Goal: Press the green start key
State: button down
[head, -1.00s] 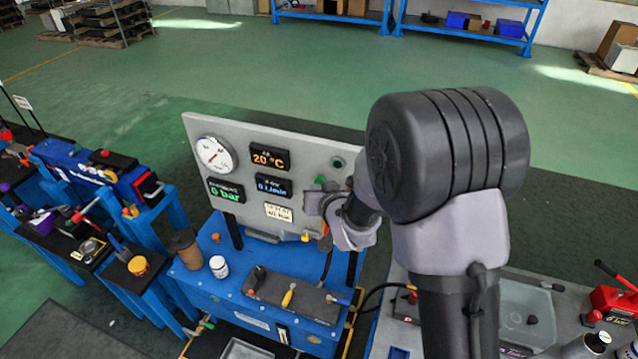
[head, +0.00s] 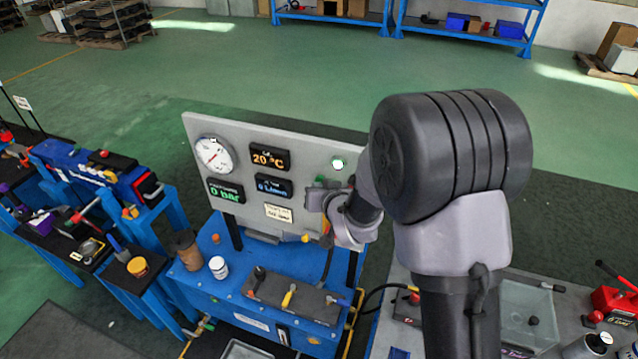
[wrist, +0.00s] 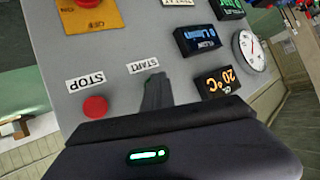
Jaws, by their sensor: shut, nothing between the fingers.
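The grey control panel (head: 310,155) stands upright on the blue stand. My gripper (head: 312,200) is shut and empty, with its fingertips at the panel face. In the wrist view, the shut fingertips (wrist: 155,82) are right beneath the START label (wrist: 143,67). They hide the green start key, so I cannot see whether they touch it. The red STOP key (wrist: 95,107) and its label (wrist: 85,83) are to the left. A lamp (head: 338,163) at the panel's upper right glows bright greenish white.
A red knob on a yellow plate (wrist: 92,16) is at the panel's upper left in the wrist view. Lit displays (head: 269,157) and a round gauge (head: 214,154) are on the panel. A cup (head: 186,249) and tools (head: 289,295) are on the stand below.

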jog(key=shift+s+a+b, duration=0.3)
jog(key=shift+s+b, duration=0.45)
jog(key=shift+s, duration=0.1)
jog(key=s+b, duration=0.1)
jog(key=s+a+b, duration=0.1)
jog(key=s, duration=0.1)
jog(key=s+b, duration=0.1)
jog(key=shift+s+a, duration=0.35)
dwell(0.4)
